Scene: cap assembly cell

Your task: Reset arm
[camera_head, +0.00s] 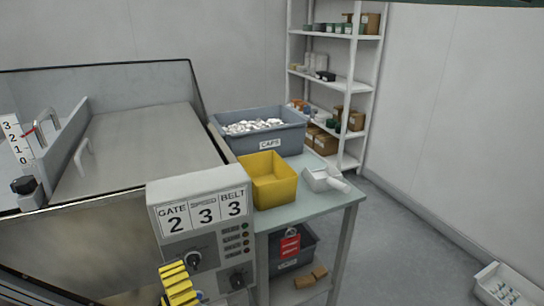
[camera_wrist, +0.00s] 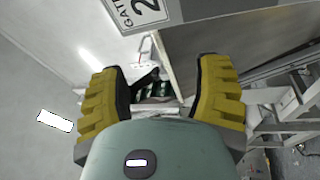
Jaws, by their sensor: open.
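My gripper (camera_wrist: 163,95) is open in the wrist view, with its two yellow ribbed fingers spread apart and nothing held between them. In the head view a yellow ribbed finger of my gripper (camera_head: 180,284) shows at the bottom, in front of the lower part of the control box (camera_head: 200,186). The rest of my gripper is out of that view. The control box has a panel reading GATE 2, SPEED 3, BELT 3, with knobs below. Its GATE label (camera_wrist: 140,12) also shows at the top of the wrist view.
A side table (camera_head: 325,205) holds a grey CAPS bin (camera_head: 290,139) of white caps, a yellow bin (camera_head: 268,180) and a white scoop (camera_head: 325,180). A metal machine (camera_head: 140,140) stands left. Shelves (camera_head: 345,85) stand behind. A white box (camera_head: 505,290) lies on the otherwise clear right floor.

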